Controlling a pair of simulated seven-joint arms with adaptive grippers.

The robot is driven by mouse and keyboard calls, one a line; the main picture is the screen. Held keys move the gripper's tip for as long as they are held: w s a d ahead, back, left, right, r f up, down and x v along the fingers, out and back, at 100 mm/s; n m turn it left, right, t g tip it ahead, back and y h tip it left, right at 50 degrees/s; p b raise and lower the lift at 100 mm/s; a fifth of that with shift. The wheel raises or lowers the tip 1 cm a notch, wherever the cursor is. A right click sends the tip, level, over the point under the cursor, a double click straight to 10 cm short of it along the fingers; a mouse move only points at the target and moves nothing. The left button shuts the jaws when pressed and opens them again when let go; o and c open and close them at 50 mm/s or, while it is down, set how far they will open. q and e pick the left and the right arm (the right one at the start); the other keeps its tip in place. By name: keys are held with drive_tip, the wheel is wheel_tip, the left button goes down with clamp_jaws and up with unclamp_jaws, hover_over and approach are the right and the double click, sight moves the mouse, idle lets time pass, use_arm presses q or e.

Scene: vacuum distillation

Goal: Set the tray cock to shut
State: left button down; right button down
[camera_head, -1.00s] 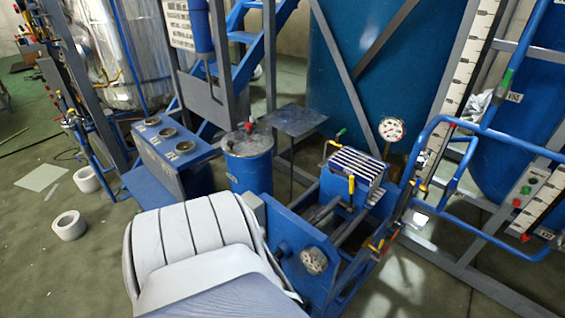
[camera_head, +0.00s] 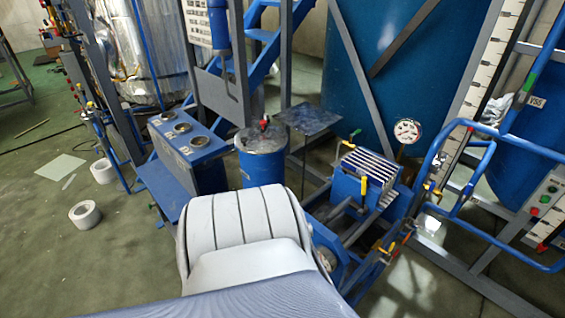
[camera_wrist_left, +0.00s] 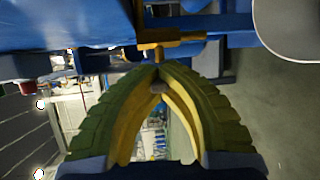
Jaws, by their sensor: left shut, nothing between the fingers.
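My left gripper (camera_wrist_left: 158,70) shows in the left wrist view. Its ribbed yellow-green fingers meet at the tips, shut with nothing between them. A yellow cock handle (camera_wrist_left: 172,46) with a crossbar sits just beyond the fingertips, under a blue body; I cannot tell if they touch. In the head view, a blue box with a striped top (camera_head: 370,165) stands right of centre. It carries a yellow cock handle (camera_head: 363,187) on its front, pointing up and down in the picture. I cannot tell for sure which handle is the tray cock. Neither gripper shows in the head view.
A pale grey ribbed, chair-like shape (camera_head: 245,225) fills the near centre and hides part of the blue frame. A blue drum (camera_head: 262,165) and a gauge panel (camera_head: 190,145) stand to the left. Blue railings (camera_head: 470,225) are at the right.

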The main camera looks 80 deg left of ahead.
use_arm(q)
drive_tip(key=shift+d+f, duration=0.1)
idle(0.3)
idle(0.3)
drive_tip(key=c, duration=1.4)
unclamp_jaws()
drive_tip(key=shift+o, duration=0.2)
drive_tip(key=shift+d, duration=0.1)
drive_tip(key=w+d+r, duration=0.1)
drive_tip(key=d, duration=1)
drive_tip(key=shift+w+d+r, duration=0.2)
drive_tip(key=shift+d, duration=0.1)
drive_tip(key=shift+c, duration=0.2)
